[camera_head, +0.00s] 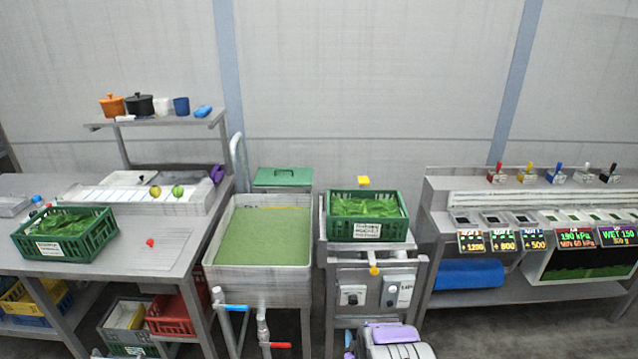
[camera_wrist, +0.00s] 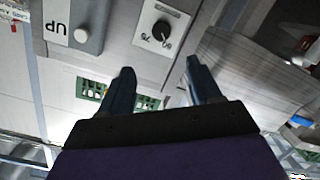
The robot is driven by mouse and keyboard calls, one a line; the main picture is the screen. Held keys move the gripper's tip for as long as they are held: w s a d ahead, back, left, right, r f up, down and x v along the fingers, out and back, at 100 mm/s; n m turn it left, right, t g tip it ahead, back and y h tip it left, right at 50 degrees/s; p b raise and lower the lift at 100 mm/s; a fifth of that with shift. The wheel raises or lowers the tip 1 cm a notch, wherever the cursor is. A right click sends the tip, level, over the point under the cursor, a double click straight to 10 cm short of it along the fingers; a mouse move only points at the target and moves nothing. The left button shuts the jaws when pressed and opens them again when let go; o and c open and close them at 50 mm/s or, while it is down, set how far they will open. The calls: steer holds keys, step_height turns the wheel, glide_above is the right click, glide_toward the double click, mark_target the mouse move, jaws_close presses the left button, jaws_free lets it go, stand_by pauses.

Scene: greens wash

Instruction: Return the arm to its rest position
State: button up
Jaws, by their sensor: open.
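My gripper (camera_wrist: 158,82) shows in the wrist view with its two dark fingers apart and nothing between them. Beyond the fingertips is a pale panel with a black dial (camera_wrist: 160,32) and a grey button plate marked UP (camera_wrist: 70,25). In the head view, part of my arm (camera_head: 395,338), grey with a purple section, shows low in the middle, in front of the machine stand. The gripper fingers cannot be made out in the head view.
A green crate of leaves (camera_head: 366,230) sits on the machine stand. A sink of green water (camera_head: 262,238) stands left of it. Another leaf crate (camera_head: 64,233) rests on the left table. A console bench (camera_head: 470,218) stands at right, with floor gaps between.

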step_height(320, 180, up, 7)
steer(key=w+m+g, duration=0.1)
steer(key=w+g, duration=0.2)
steer(key=s+r+m+g, duration=0.1)
steer(key=s+r+g, duration=0.2)
steer(key=s+r, duration=0.45)
steer(key=s+r+m+g, duration=0.1)
steer(key=s+r+g, duration=0.3)
steer(key=r, duration=0.7)
steer(key=s+r+m+g, duration=0.1)
steer(key=s+r, duration=0.4)
steer(key=s, duration=0.9)
steer(key=s+r+m+g, duration=0.1)
steer(key=s+r+g, duration=0.3)
steer(key=s, duration=1)
steer(key=s+r+m+g, duration=0.1)
steer(key=s+r+g, duration=0.2)
steer(key=s, duration=1.2)
step_height(320, 180, up, 3)
steer(key=shift+r, duration=0.2)
steer(key=shift+d, duration=0.1)
